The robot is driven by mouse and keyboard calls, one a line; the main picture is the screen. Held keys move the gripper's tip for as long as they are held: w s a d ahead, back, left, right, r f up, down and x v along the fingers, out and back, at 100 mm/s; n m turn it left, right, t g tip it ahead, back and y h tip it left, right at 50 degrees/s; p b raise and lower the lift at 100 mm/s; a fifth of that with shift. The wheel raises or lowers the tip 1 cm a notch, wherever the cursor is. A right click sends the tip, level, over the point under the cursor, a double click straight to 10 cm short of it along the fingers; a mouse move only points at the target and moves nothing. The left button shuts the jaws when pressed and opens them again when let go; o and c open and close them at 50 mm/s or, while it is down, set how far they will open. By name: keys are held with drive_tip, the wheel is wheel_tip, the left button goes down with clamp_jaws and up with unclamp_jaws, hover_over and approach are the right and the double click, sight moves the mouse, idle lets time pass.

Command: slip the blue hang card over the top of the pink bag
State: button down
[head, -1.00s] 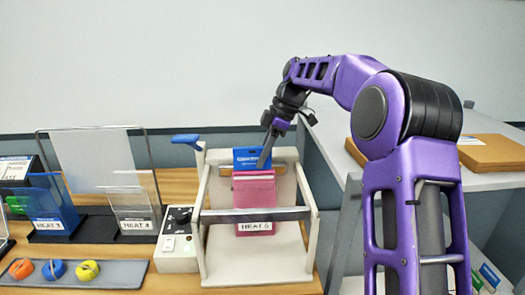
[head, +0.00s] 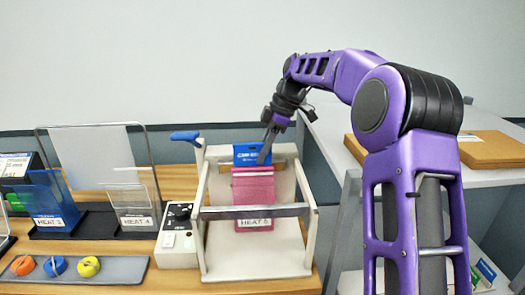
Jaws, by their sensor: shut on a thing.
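The blue hang card (head: 247,154) is upright at the top edge of the pink bag (head: 253,188), in the head view. My gripper (head: 264,158) is shut on the card at its right side. The pink bag stands in a pale frame with a metal bar (head: 254,212) across its front, and a white label shows low on the bag. The card's lower edge meets the bag's top in the picture. I cannot tell whether the card is around the bag's top or only behind or against it.
A control box (head: 179,238) and a blue lever (head: 185,136) are at the frame's left. Clear holders (head: 133,210) and a grey tray (head: 72,270) with orange, blue and yellow items lie further left. A shelf with a brown box (head: 486,150) is at right.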

sight(257, 176)
idle(0.3)
drive_tip(key=shift+f+b, duration=0.6)
drive_tip(key=shift+f, duration=0.25)
drive_tip(key=shift+f, duration=0.2)
drive_tip(key=shift+f+b, duration=0.4)
drive_tip(key=shift+f, duration=0.2)
drive_tip(key=shift+f+b, duration=0.3)
drive_tip(key=shift+f, duration=0.25)
idle(0.4)
drive_tip(key=c, duration=0.7)
unclamp_jaws()
drive_tip(key=shift+r, duration=0.1)
drive_tip(key=shift+o, duration=0.2)
drive_tip(key=shift+r, duration=0.15)
